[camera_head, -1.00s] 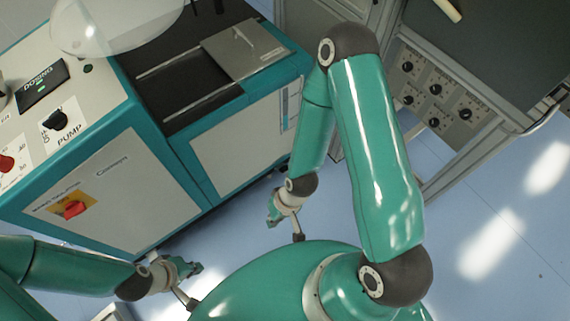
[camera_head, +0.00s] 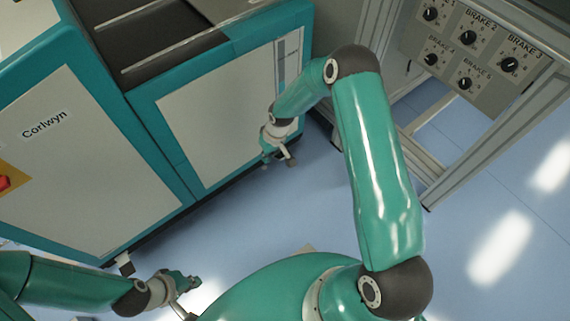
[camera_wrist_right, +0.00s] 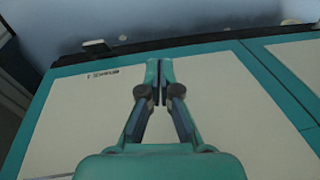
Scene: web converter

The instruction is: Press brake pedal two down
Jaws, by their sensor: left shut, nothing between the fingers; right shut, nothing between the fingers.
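No pedal marked brake two can be made out. A small pale block (camera_wrist_right: 96,46) lies by the lower edge of the cabinet in the right wrist view, and another pale piece (camera_wrist_right: 291,22) shows further right; I cannot tell whether either is a pedal. My right gripper (camera_head: 267,152) hangs in front of the machine's lower panel. In the right wrist view its fingers (camera_wrist_right: 160,72) are together and empty, pointing toward the cabinet's lower edge. My left gripper (camera_head: 193,282) is shut and empty, low over the floor at lower left.
The teal and white machine cabinet (camera_head: 115,165) fills the left. A panel of brake knobs (camera_head: 470,50) is on the metal frame (camera_head: 480,140) at upper right. A small pale part (camera_head: 125,264) shows at the cabinet's lower left. Blue floor (camera_head: 465,215) is clear at right.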

